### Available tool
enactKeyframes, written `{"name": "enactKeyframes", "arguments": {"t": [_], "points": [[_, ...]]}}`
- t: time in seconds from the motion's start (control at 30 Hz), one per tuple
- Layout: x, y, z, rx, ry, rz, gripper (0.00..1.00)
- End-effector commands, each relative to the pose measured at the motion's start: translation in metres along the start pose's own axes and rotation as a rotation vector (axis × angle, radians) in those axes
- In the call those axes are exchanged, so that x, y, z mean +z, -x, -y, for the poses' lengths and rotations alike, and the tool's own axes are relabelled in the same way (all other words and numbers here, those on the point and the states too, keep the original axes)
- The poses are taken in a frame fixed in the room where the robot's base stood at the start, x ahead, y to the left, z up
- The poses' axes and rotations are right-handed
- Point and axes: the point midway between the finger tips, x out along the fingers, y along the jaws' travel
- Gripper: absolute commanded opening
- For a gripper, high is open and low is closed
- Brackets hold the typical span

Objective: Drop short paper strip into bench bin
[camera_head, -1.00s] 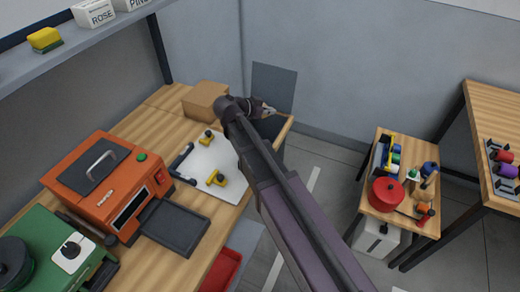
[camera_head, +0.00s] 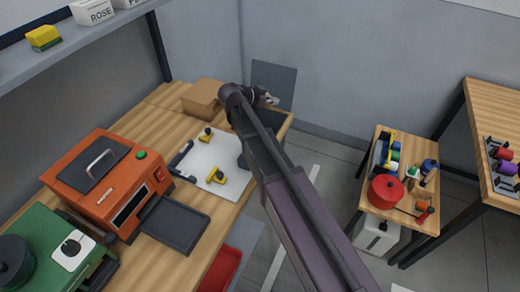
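My gripper (camera_head: 268,99) is at the far end of the workbench (camera_head: 160,125), in front of a dark grey panel (camera_head: 273,82) by the wall. It is small in the picture and partly behind my arm, so its finger opening is unclear. A small pale spot shows at its fingertips; I cannot tell whether this is the short paper strip. No paper strip can be made out elsewhere. A dark shape (camera_head: 277,120) below my gripper at the bench's end may be the bench bin, mostly hidden by my arm.
A white sheet (camera_head: 212,155) with yellow-handled tools lies on the bench, beside a cardboard box (camera_head: 203,99). An orange machine (camera_head: 108,183) and a green one (camera_head: 45,245) stand nearer. A red tray (camera_head: 220,270) is below the front edge. A small table (camera_head: 395,215) stands right.

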Motion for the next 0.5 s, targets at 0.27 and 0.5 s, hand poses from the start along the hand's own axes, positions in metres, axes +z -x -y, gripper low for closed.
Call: {"name": "enactKeyframes", "arguments": {"t": [0.27, 0.5], "points": [[0.022, -0.011, 0.000, -0.001, 0.000, 0.000, 0.00], [0.038, -0.020, 0.000, -0.001, 0.000, 0.000, 0.00]]}}
